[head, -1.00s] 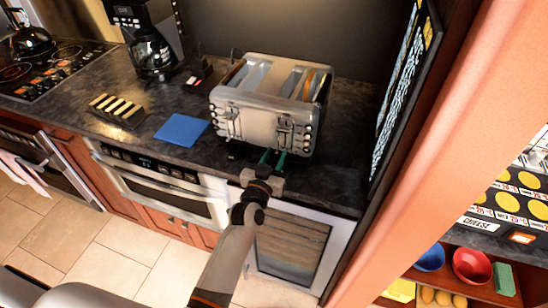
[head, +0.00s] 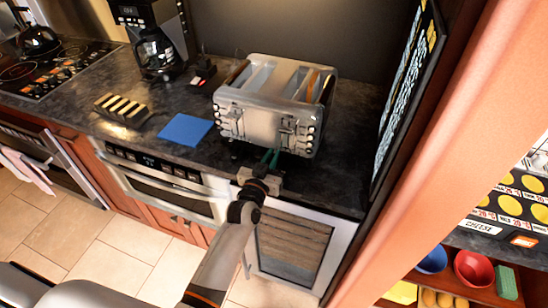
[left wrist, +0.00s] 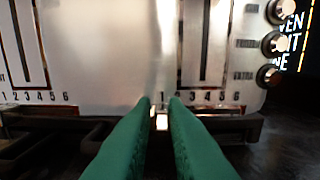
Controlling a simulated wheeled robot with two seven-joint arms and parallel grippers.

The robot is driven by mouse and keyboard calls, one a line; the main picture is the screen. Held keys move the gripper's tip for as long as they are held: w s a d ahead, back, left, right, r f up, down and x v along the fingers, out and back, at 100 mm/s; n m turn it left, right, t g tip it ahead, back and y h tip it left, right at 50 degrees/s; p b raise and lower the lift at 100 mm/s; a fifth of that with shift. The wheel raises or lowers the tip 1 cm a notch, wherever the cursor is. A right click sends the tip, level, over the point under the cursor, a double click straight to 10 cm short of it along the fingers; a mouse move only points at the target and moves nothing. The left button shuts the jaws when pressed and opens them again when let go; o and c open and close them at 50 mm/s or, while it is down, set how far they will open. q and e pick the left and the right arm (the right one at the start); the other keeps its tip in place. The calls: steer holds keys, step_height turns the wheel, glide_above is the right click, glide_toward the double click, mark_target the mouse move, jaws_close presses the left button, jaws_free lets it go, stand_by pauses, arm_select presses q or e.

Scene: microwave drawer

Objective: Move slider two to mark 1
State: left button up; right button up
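The silver toaster (head: 250,122) stands on the dark counter, its front facing my left arm. In the left wrist view, the fingertips (left wrist: 161,108) are close together on both sides of a small bright knob (left wrist: 162,122), which looks like slider two. The knob is at the left end of the right-hand number scale (left wrist: 207,97). My right gripper is not in view.
A blue mat (head: 184,130), a striped rack (head: 122,108) and a coffee maker (head: 155,45) stand left of the toaster. A dark menu board (head: 405,90) bounds the right side.

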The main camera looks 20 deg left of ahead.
arm_select(q)
steer(key=o, duration=0.4)
steer(key=shift+a, duration=0.2)
steer(key=shift+c, duration=0.2)
steer(key=shift+s, duration=0.1)
steer(key=shift+s+d+f, duration=0.1)
steer(key=shift+s, duration=0.2)
steer(key=s+b, duration=0.2)
steer(key=s, duration=0.9)
steer(key=shift+s+a, duration=0.15)
steer(key=shift+a, duration=0.15)
